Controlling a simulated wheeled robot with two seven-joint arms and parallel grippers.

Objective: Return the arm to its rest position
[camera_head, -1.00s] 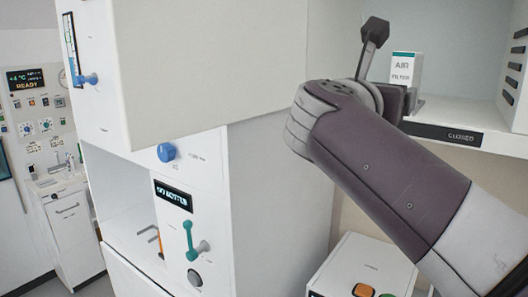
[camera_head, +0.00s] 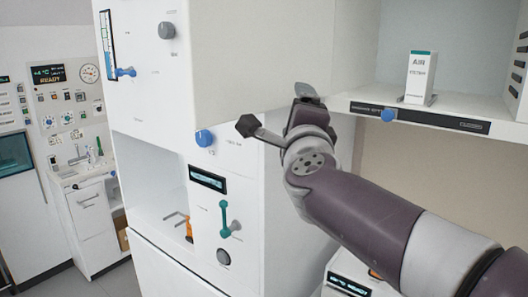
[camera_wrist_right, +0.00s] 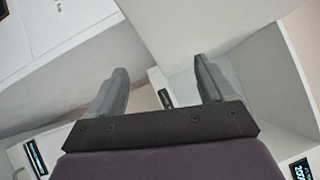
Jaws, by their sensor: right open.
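My right arm comes in from the right in the head view. Its gripper (camera_head: 307,93) is in front of the shelf's left end, beside the lower right edge of the big white cabinet (camera_head: 240,65). In the wrist view the right gripper (camera_wrist_right: 160,76) shows two grey fingers spread well apart with nothing held between them. White panels and an open compartment lie beyond the fingers. My left gripper is not in view.
A white box labelled AIR (camera_head: 421,75) stands on the right shelf. The cabinet has a teal lever (camera_head: 225,220) and a blue knob (camera_head: 204,138). A sink unit (camera_head: 88,190) stands far left.

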